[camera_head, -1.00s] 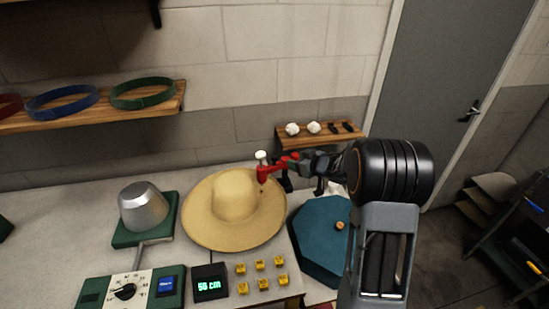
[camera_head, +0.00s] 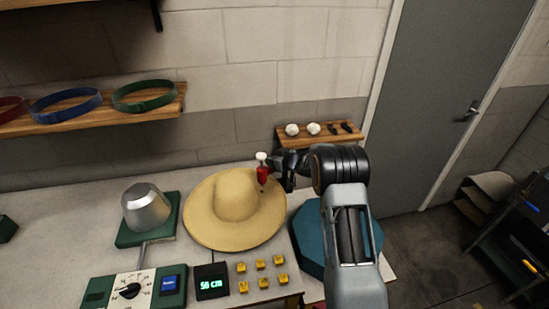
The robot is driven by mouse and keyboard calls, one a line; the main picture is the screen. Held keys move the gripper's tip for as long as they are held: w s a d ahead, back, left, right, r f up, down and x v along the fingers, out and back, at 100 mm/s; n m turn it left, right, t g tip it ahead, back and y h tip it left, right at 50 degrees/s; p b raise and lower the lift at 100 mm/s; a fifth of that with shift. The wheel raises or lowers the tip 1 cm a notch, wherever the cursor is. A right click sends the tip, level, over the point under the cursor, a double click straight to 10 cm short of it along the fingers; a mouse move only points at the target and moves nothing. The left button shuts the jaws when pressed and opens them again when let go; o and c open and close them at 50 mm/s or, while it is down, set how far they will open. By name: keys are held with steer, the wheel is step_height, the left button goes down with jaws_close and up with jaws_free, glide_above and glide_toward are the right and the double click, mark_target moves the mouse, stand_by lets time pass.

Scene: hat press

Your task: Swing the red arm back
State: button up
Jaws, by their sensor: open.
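The red arm (camera_head: 263,173) shows as a short red piece with a white knob (camera_head: 261,157) on top, at the right edge of the straw hat (camera_head: 236,194). The rest of the red arm is hidden behind my gripper and wrist. My gripper (camera_head: 281,172) is open, just to the right of the red piece and close to it. I cannot tell whether it touches it. The hat lies brim down on the worktable, left of my arm.
A silver hat block (camera_head: 146,207) on a green base and a control panel with a dial (camera_head: 131,290) stand at the left. A display (camera_head: 211,283) and several yellow cubes (camera_head: 262,264) lie in front. A teal block (camera_head: 309,240) is partly behind my arm. A small shelf (camera_head: 325,139) hangs behind.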

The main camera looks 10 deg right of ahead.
steer(key=shift+w+f, duration=0.1)
jaws_close()
stand_by(0.6)
